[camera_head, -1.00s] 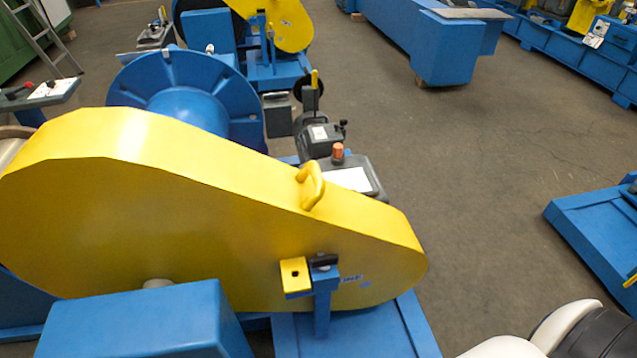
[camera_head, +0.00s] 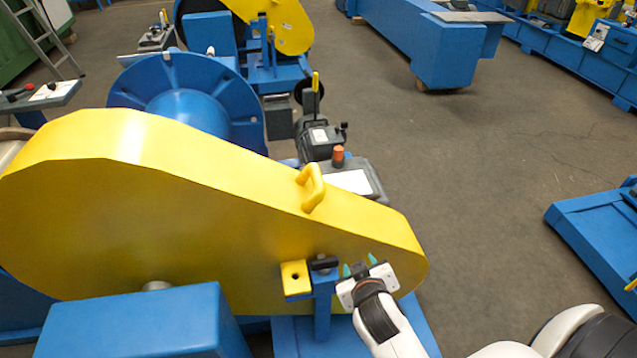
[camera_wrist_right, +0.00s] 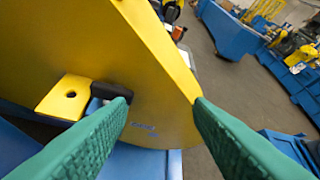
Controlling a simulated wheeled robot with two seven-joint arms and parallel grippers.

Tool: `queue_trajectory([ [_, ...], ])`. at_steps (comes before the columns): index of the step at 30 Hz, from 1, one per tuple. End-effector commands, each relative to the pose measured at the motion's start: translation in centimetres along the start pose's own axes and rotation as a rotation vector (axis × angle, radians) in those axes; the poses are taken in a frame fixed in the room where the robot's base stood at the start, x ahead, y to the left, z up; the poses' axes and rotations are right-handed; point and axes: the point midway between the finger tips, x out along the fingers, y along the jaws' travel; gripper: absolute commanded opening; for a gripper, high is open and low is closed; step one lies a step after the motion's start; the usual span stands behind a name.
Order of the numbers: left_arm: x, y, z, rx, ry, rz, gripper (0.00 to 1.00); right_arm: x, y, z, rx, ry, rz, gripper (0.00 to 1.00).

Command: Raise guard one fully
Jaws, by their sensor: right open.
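Guard one (camera_head: 200,215) is the large yellow teardrop-shaped cover in the head view, lying down over the blue machine. A yellow handle (camera_head: 312,187) stands on its sloping top edge. Low on its near face are a yellow tab with a hole (camera_head: 295,278) and a black-knobbed latch (camera_head: 323,263) on a blue post. My right gripper (camera_head: 359,266) is in front of the guard, just right of the latch. In the right wrist view its green fingers (camera_wrist_right: 165,105) are wide apart with nothing between them, and the black knob (camera_wrist_right: 112,91) shows beside the left finger. My left gripper is not in view.
A blue box-shaped housing (camera_head: 140,322) stands in front of the guard at lower left. Behind the guard are a blue spool (camera_head: 190,100) and a grey box with an orange button (camera_head: 338,155).

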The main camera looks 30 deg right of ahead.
Motion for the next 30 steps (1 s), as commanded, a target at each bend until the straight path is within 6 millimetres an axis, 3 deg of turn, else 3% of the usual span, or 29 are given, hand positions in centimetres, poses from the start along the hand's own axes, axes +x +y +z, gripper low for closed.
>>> queue_trajectory([
  [5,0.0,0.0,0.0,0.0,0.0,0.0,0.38,2.2,-1.0,5.4,-0.048,-0.256,-0.116,0.47],
  [10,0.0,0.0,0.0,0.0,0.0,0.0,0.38,3.3,0.3,9.8,-0.148,-0.479,-0.146,0.47],
  [15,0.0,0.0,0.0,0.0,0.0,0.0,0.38,3.7,1.6,11.5,-0.208,-0.574,-0.134,0.47],
  [20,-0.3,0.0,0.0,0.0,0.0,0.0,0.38,4.7,1.6,12.5,-0.216,-0.586,-0.132,0.47],
  [30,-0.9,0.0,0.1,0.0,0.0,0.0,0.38,10.2,1.2,16.2,-0.216,-0.584,-0.132,0.47],
])
